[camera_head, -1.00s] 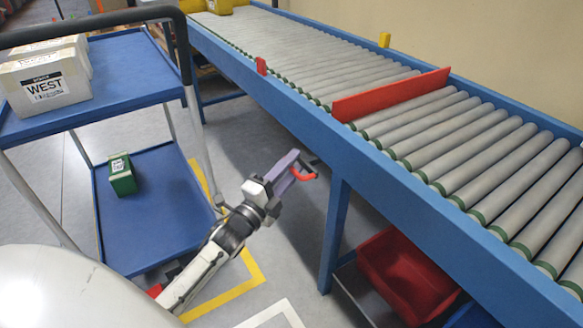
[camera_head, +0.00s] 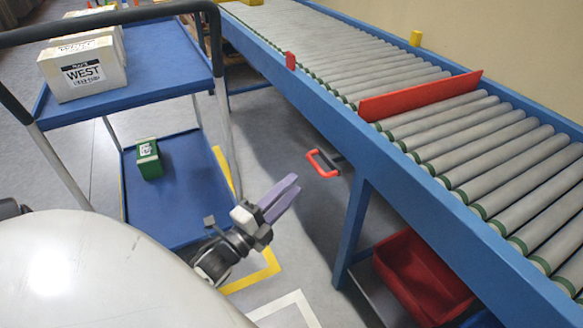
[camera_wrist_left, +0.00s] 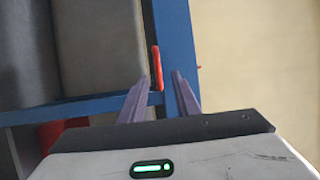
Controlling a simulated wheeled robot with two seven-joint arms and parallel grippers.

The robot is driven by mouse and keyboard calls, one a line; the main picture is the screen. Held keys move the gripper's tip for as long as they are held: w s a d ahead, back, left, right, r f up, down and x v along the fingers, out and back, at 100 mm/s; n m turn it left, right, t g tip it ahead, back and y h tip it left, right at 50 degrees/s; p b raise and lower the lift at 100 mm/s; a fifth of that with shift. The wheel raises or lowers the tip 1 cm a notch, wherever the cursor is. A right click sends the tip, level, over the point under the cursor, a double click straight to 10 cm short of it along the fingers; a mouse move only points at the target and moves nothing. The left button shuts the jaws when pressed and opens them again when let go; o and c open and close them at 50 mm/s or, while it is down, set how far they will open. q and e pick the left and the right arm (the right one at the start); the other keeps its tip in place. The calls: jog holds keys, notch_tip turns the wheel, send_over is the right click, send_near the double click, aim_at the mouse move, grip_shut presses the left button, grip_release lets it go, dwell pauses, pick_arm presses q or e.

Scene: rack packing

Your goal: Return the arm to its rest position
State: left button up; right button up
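My left gripper (camera_head: 281,200) has purple fingers and shows in the head view between the cart and the conveyor, over the floor. Its fingers are a little apart and empty. In the left wrist view the two fingers (camera_wrist_left: 160,98) stand apart with a clear gap, and nothing is held between them. Most of my left arm is hidden behind my white body at lower left. My right gripper is not in view.
A blue cart (camera_head: 150,98) stands at left with white WEST boxes (camera_head: 85,72) on top and a green box (camera_head: 149,158) below. The roller conveyor (camera_head: 375,152) runs along the right, with a red bar (camera_head: 420,97) across it. A red bin (camera_head: 420,275) sits beneath.

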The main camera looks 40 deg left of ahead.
pick_arm(q)
jog(key=shift+f, duration=0.1)
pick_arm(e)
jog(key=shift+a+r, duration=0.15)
